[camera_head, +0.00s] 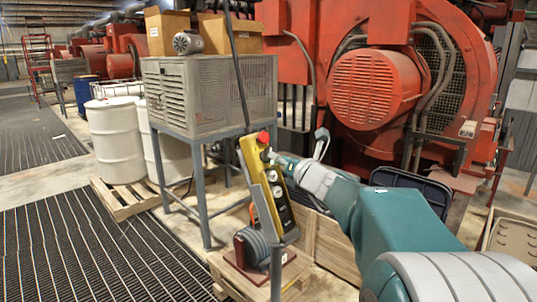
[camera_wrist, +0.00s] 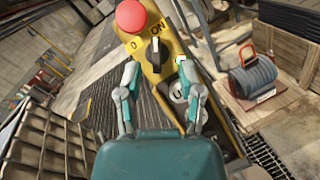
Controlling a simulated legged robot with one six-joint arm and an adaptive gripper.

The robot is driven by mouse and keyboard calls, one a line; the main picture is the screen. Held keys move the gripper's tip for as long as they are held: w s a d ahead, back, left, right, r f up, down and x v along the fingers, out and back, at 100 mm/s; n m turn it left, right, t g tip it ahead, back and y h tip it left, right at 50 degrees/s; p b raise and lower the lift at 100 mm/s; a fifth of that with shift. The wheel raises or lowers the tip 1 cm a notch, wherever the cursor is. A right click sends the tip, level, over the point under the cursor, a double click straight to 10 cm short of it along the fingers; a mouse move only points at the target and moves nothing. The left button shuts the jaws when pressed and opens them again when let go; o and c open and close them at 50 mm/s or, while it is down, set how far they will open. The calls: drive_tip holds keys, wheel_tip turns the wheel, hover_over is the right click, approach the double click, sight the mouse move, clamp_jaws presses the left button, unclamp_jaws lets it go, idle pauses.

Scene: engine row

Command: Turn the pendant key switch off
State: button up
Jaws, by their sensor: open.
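The yellow pendant (camera_head: 262,195) stands tilted in front of the grey cabinet, with a red mushroom button (camera_head: 263,138) at its top. In the wrist view the red button (camera_wrist: 130,15) is at the top, and the black key switch (camera_wrist: 154,56) lies just below it, between my fingers. The switch has O and ON marks above it; its upright handle appears to point toward ON. My gripper (camera_wrist: 157,72) is open, one finger on each side of the switch, with no clear contact. In the head view my gripper (camera_head: 292,150) is at the pendant's upper right.
A grey cabinet (camera_head: 210,95) on a blue-grey frame stands behind the pendant. White drums (camera_head: 115,140) stand on a pallet at left. A red engine (camera_head: 375,90) fills the back right. Ribbed matting covers the left floor.

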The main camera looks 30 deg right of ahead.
sight(269, 151)
drive_tip(key=w, duration=0.2)
drive_tip(key=w+a, duration=0.1)
drive_tip(key=w, duration=0.1)
drive_tip(key=shift+a, duration=0.1)
drive_tip(key=shift+w, duration=0.3)
drive_tip(key=shift+d, duration=0.25)
drive_tip(key=shift+a, duration=0.1)
clamp_jaws()
